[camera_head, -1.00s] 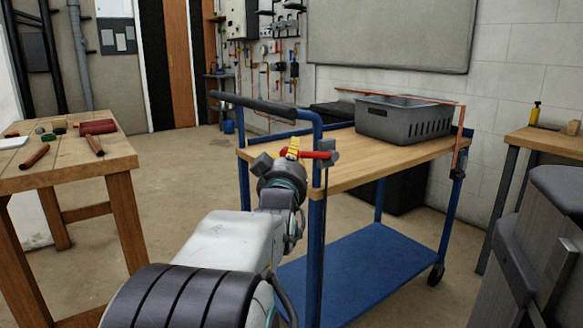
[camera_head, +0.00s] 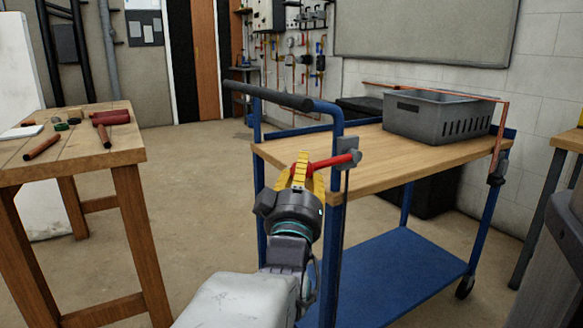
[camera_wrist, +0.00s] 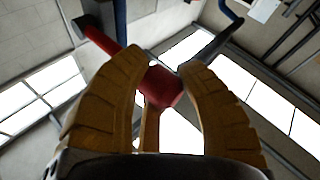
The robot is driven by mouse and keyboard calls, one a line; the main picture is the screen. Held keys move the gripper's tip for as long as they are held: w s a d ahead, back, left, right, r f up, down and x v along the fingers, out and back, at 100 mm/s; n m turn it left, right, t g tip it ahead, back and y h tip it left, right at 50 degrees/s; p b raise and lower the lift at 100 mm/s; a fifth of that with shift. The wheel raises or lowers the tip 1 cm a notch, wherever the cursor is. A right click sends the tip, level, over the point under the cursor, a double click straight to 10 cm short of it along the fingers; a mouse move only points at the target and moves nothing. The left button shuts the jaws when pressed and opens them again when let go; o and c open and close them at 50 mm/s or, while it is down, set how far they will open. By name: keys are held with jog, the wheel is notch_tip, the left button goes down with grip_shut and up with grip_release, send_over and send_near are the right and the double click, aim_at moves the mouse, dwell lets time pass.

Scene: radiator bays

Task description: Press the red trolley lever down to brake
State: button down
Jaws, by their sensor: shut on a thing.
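The red lever (camera_head: 338,161) sticks out to the left from a grey bracket (camera_head: 348,153) on the near post of the blue trolley (camera_head: 385,172). My gripper (camera_head: 303,166), with yellow fingers, is shut on the lever's free end. In the wrist view the lever (camera_wrist: 105,42) runs from the upper left to its thick red end, which sits between the two curved fingers (camera_wrist: 160,85). In the head view the lever tilts slightly, its bracket end higher than the gripped end. The fingers hide part of the lever's tip.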

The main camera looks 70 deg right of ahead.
aim_at(304, 110)
jog(key=c, duration=0.7)
grip_release()
jog(key=shift+r, duration=0.1)
notch_tip(304, 110, up, 9)
jog(key=shift+a+r, duration=0.1)
jog(key=shift+r, duration=0.05)
jog(key=shift+s+r, duration=0.1)
jog(key=shift+r, duration=0.35)
jog(key=shift+f, duration=0.1)
jog(key=shift+f, duration=0.1)
